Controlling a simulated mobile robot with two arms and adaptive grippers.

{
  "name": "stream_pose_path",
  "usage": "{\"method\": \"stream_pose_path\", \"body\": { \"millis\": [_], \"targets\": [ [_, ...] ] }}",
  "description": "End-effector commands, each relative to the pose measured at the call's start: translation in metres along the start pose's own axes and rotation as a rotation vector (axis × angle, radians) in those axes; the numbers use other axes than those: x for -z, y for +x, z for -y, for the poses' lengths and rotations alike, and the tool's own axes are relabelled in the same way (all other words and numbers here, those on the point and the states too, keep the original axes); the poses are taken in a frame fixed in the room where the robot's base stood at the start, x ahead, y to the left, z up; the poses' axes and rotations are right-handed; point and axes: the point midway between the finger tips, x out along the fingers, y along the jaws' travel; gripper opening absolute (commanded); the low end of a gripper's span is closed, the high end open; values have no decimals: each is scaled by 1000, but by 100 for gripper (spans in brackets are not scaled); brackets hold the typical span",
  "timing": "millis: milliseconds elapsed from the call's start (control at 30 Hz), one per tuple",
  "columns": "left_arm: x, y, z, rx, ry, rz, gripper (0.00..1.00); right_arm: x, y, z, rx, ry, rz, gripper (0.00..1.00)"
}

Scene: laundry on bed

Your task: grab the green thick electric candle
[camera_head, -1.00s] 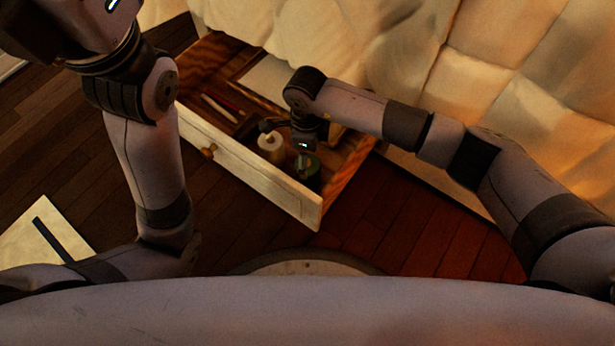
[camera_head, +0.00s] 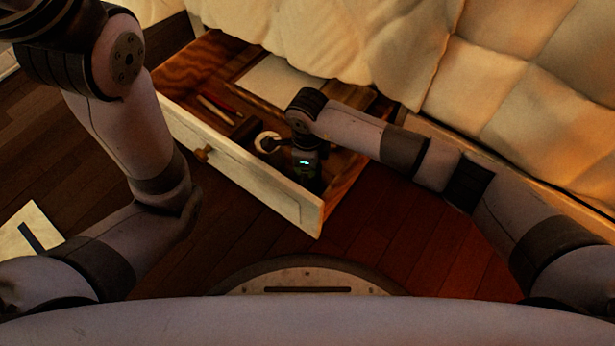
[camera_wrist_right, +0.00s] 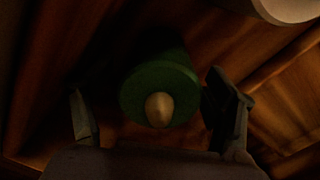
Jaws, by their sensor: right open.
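The green thick candle (camera_wrist_right: 160,82) stands in the open drawer (camera_head: 245,172), with its pale flame-shaped tip toward the right wrist camera. My right gripper (camera_wrist_right: 156,115) is open, with one finger on each side of the candle. The left finger stands a little apart from it, and the right finger is close to its side; I cannot tell if it touches. In the head view my right gripper (camera_head: 305,170) is down in the drawer's near right corner and hides most of the candle. My left gripper is outside the head view; only my left arm shows.
A white candle (camera_head: 267,141) stands just left of the right gripper; its edge also shows in the wrist view (camera_wrist_right: 288,8). The drawer front and right wall are close to the gripper. The quilted bed (camera_head: 400,50) overhangs behind.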

Motion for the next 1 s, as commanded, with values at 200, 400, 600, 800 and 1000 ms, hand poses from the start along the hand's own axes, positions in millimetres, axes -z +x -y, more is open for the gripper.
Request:
{"method": "stream_pose_path", "body": {
  "millis": [200, 400, 600, 800, 1000],
  "targets": [
    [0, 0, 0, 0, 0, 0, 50, 0, 0, 0, -1, 0, 0, 69],
    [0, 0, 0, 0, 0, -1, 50, 0, 0, 0, -1, 0, 0, 56],
    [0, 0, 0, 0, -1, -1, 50, 0, 0, 0, -1, 0, 0, 43],
    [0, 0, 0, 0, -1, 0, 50, 0, 0, 0, -1, 0, 0, 29],
    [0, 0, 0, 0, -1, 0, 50, 0, 0, 0, 0, 0, 0, 23]
  ]
}}
